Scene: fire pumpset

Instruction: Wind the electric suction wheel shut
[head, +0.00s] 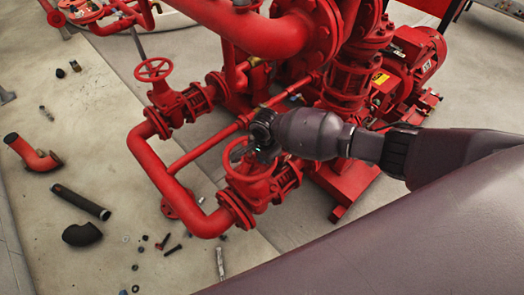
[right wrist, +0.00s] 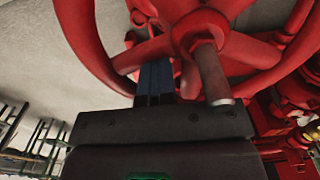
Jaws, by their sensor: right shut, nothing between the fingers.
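A red handwheel (head: 248,180) sits on a red valve in the lower middle of the head view, partly covered by my right gripper (head: 257,150). In the right wrist view the same red wheel (right wrist: 85,40) fills the top, with its rim, spokes, hub and a short stem pointing towards the camera. My right gripper (right wrist: 155,82) is shut with nothing between its fingers. Its dark fingers reach in by a spoke, inside the rim and left of the stem; whether they touch the wheel I cannot tell. My left gripper is not in view.
A second red handwheel (head: 153,69) stands upper left on the same pipework. A red motor (head: 412,58) sits upper right. Loose parts lie on the floor at left, including a red elbow (head: 33,155), a dark tube (head: 81,203) and a black elbow (head: 82,234).

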